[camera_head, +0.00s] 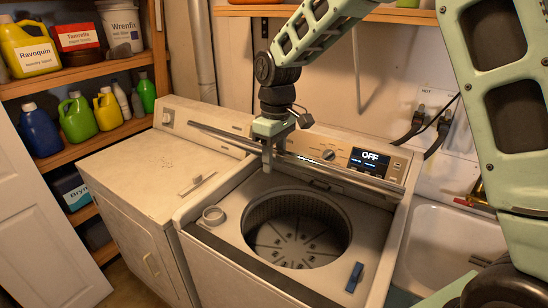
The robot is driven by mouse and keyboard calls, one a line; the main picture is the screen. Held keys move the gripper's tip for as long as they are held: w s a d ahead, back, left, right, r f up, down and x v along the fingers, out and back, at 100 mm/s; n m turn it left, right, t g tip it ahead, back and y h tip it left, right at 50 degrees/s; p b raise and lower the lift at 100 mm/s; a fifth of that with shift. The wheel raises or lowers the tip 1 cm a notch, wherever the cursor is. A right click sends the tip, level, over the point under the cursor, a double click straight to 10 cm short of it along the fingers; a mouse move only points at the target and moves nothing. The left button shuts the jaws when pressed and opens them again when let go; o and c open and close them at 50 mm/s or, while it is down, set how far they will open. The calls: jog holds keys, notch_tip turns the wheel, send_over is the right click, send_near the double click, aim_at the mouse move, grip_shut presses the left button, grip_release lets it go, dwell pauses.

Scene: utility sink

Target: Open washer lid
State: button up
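The top-loading washer (215,240) stands in the middle of the view, and its round drum (296,232) is uncovered. The lid (335,172) appears raised at the back of the opening, seen nearly edge-on as a thin long strip in front of the control panel (330,150). The panel's display reads OFF. My gripper (268,163) points down at the lid's strip, left of the panel's middle. Its fingers overlap the strip in this view. I cannot tell whether they touch the lid or how far apart they are.
A dryer (140,150) stands to the left of the washer. Shelves with bottles (78,117) are at the far left. A sink (450,245) is at the right. A small blue object (354,277) lies on the washer's front right rim.

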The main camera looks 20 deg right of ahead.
jog(key=w+d+r+p, duration=0.2)
jog(key=d+r+p, duration=0.2)
jog(key=r, duration=0.4)
jog(key=w+d+r+p, duration=0.3)
jog(key=r+p, duration=0.1)
jog(key=r, duration=0.5)
jog(key=shift+w+d+r, duration=0.3)
jog(key=shift+d, duration=0.05)
dwell(1.2)
